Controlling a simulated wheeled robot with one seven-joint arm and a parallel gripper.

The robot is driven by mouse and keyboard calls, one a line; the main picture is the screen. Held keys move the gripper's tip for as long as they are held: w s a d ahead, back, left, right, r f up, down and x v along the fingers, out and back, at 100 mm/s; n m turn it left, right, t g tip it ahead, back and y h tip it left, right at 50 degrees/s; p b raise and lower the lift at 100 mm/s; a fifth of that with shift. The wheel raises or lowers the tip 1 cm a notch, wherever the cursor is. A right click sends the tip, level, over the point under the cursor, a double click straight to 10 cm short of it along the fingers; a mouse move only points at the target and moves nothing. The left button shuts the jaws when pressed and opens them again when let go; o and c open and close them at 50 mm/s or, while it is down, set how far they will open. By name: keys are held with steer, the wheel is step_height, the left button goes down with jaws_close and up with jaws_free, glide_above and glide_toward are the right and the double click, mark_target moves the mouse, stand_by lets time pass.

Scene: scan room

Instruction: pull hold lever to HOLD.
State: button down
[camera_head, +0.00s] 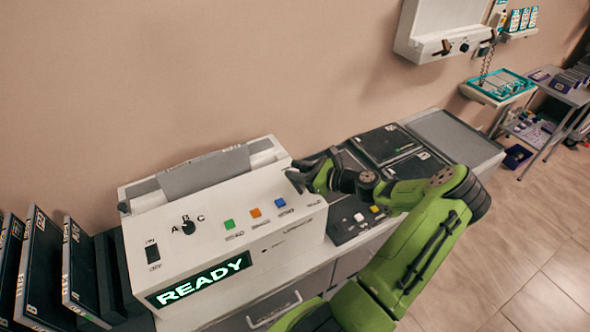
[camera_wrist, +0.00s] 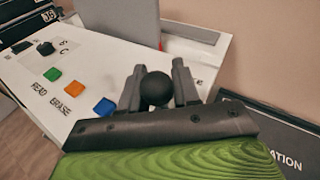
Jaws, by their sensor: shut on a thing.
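The hold lever's round black knob (camera_wrist: 157,89) shows in the wrist view between my gripper's two fingers. My gripper (camera_wrist: 158,88) is shut on it. In the head view my gripper (camera_head: 303,177) is at the right end of the white console (camera_head: 262,190), and there it hides the lever. The lever's slot and its HOLD marking cannot be made out. The console's front display (camera_head: 198,280) reads READY.
Green (camera_head: 229,224), orange (camera_head: 256,212) and blue (camera_head: 280,202) buttons and a black A-B-C knob (camera_head: 189,227) sit left of my gripper. Dark cassettes (camera_head: 75,265) stand at the far left. A dark panel (camera_head: 390,143) lies to the right; the wall is behind.

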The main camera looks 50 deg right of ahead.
steer(key=shift+s+a+f+n+t+b, duration=0.15)
steer(key=shift+s+n+t+b, duration=0.5)
steer(key=shift+t, duration=0.45)
steer(key=c, duration=0.9)
jaws_free()
steer(key=shift+c, duration=0.2)
steer(key=v, duration=1.5)
steer(key=shift+s, duration=0.4)
